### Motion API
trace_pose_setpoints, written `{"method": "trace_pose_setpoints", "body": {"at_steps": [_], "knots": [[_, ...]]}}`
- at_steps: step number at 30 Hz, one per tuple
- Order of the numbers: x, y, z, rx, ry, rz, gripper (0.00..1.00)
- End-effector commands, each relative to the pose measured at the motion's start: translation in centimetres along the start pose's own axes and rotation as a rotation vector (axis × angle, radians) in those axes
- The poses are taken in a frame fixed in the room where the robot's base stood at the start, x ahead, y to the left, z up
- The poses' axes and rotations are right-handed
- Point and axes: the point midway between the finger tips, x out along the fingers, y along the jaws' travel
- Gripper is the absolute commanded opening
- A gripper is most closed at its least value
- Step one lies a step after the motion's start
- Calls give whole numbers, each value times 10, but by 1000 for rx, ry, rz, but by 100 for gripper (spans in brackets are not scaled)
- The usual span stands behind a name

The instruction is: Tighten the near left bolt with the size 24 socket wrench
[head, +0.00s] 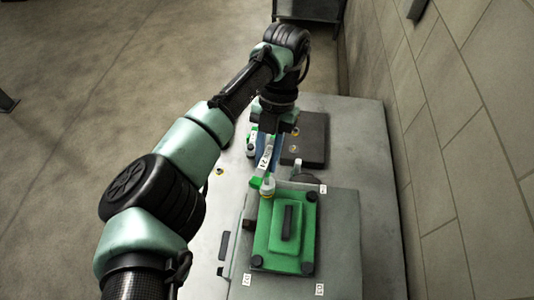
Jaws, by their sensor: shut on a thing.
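A green cover (272,235) with a black handle lies on a grey block on the bench. Black bolts show at its far right (311,197), near right (307,268) and near left (257,261) corners. A wrench (265,160) with a pale, number-marked shaft reaches from my gripper (270,128) toward the cover's far left corner. I cannot read its number surely. A pale socket-like end with a yellow band (267,189) sits at that corner and hides any bolt there. Whether it is seated I cannot tell. My gripper is shut on the wrench; its fingertips are small and partly hidden.
A dark box (316,140) stands behind the cover, with a blue piece and a small white-and-green item (251,147) left of it. White tags (319,289) lie near the block's corners. A wall (465,130) bounds the right side. Bare bench (375,190) lies right of the block.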

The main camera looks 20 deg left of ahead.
Motion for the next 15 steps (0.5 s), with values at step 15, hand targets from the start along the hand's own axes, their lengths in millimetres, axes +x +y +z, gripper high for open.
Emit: {"method": "trace_pose_setpoints", "body": {"at_steps": [15], "knots": [[0, 0, 0, -504, 1, -212, 0]]}}
